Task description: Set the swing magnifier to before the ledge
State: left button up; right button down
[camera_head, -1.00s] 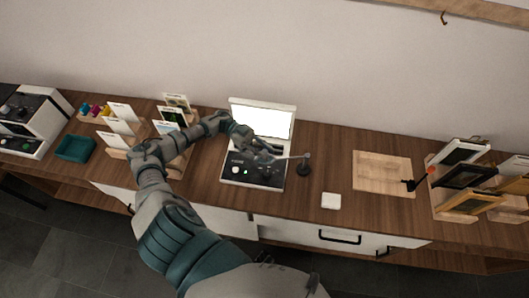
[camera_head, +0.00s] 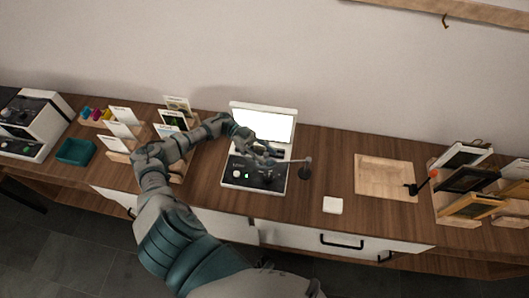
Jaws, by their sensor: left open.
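The swing magnifier stands at the right edge of a white and black console (camera_head: 232,178). Its dark round base (camera_head: 304,174) sits on the wooden table, and its thin grey arm (camera_head: 297,161) reaches left over the console. The lens end is hidden or too small to make out near my gripper. My left gripper (camera_head: 270,158) is open, over the console at the left end of that arm; I cannot tell whether it touches it. The console has a bright raised screen (camera_head: 263,122) behind. Which edge is the ledge is not clear. My right gripper is not in view.
Card racks (camera_head: 120,130) and a teal tray (camera_head: 76,151) stand left. A white square block (camera_head: 333,205) and a wooden board (camera_head: 384,177) lie right of the magnifier. Framed pieces (camera_head: 466,180) stand in a rack far right. Table between console and board is mostly clear.

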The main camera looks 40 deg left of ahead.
pick_arm(q)
jog(key=a, duration=1.2)
jog(key=shift+w, duration=0.3)
jog(key=shift+f, duration=0.1)
jog(key=shift+c, duration=0.3)
